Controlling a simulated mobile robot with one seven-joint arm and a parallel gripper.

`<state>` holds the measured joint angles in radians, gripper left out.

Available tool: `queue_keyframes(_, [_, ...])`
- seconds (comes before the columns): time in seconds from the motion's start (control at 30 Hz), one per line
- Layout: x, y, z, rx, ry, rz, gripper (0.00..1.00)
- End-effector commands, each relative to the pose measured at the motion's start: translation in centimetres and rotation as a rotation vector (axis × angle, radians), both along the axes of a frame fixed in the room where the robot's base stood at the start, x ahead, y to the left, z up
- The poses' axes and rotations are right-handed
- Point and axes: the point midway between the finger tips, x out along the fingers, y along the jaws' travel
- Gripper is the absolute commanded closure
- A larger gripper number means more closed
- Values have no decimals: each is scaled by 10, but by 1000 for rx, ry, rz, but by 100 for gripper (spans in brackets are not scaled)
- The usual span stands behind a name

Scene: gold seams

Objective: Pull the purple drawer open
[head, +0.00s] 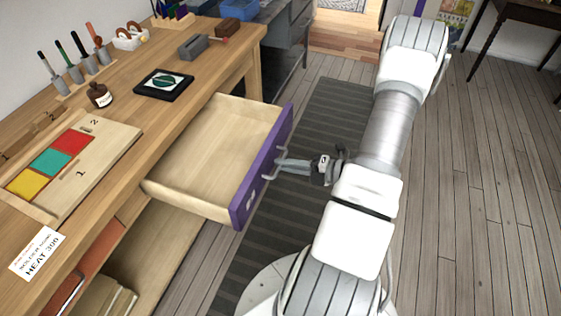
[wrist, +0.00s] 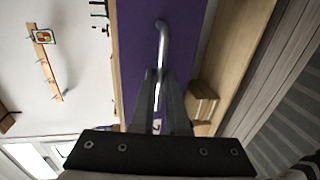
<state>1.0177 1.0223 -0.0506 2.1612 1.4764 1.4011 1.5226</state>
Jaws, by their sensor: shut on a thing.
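The purple drawer (head: 262,165) stands well out from the wooden workbench, its pale wooden inside bare and empty. Its purple front carries a metal bar handle, which shows in the wrist view (wrist: 162,40). My gripper (head: 280,165) reaches the front from the right, and its fingers are shut on the handle. In the wrist view my gripper (wrist: 159,75) has its two fingers closed around the bar. The part of the handle between the fingers is partly hidden.
The workbench (head: 215,65) holds a board with coloured tiles (head: 50,163), a dark bottle (head: 99,95), a framed leaf picture (head: 164,84) and a grey block (head: 194,47). A striped dark mat (head: 318,115) lies on the floor beside the drawer.

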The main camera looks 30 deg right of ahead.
Motion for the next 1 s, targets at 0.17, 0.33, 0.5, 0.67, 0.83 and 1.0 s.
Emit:
queue_keyframes(0.17, [1, 0, 1, 0, -3, 0, 100])
queue_keyframes(0.33, [1, 0, 0, 0, -1, 0, 63])
queue_keyframes(0.5, [1, 0, 0, -1, -1, 0, 59])
queue_keyframes(0.67, [1, 0, 0, -1, -1, -1, 59])
queue_keyframes(0.83, [-2, -2, 1, -1, -1, -2, 59])
queue_keyframes(1.0, [-19, -16, 7, -2, -1, -6, 59])
